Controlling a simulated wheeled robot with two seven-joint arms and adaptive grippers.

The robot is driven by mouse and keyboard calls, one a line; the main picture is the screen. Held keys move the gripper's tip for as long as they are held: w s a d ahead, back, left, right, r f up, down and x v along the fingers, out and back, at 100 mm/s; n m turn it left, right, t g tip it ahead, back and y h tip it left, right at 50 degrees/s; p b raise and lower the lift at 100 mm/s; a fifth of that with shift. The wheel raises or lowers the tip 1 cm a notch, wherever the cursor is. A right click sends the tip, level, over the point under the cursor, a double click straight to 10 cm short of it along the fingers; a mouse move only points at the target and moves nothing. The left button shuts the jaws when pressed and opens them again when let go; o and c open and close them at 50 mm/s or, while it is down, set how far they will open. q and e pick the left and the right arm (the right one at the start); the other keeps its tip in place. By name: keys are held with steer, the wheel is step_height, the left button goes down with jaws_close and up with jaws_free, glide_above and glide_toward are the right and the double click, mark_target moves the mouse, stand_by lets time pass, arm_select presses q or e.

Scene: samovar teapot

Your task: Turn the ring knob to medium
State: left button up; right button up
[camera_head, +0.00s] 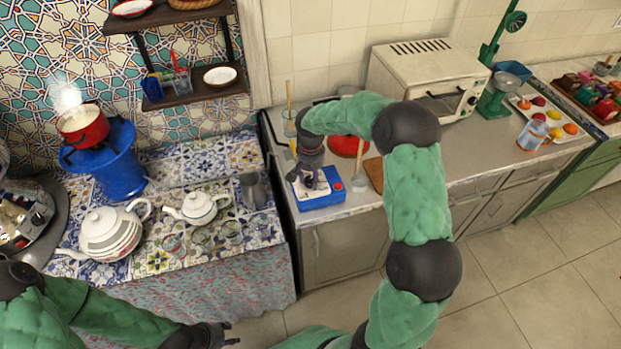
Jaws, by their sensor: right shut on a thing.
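A low blue box (322,199) with a pale top and a small red knob or button (338,184) at its right stands at the left front of the grey counter. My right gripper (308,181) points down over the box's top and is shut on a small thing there. The fingers hide most of it, so I cannot tell if it is the ring knob. My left gripper (230,334) is low at the bottom of the view, in front of the tiled table and away from the box. Its fingers are too small and dark to tell open from shut.
A steaming red pot (83,127) sits on a blue stand (120,168). A large white teapot (110,230), a smaller teapot (197,207) and several glasses stand on the tiled table. A toaster oven (430,80) and a green scale (497,95) are further right. My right arm hides part of the counter.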

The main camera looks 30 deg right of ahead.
mark_target(311, 180)
steer(key=m, duration=0.4)
steer(key=shift+m+b, duration=0.3)
steer(key=shift+b, duration=0.05)
steer(key=m, duration=0.4)
steer(key=shift+m+b, duration=0.3)
steer(key=o, duration=1.2)
steer(key=shift+c, duration=0.2)
step_height(311, 180, up, 12)
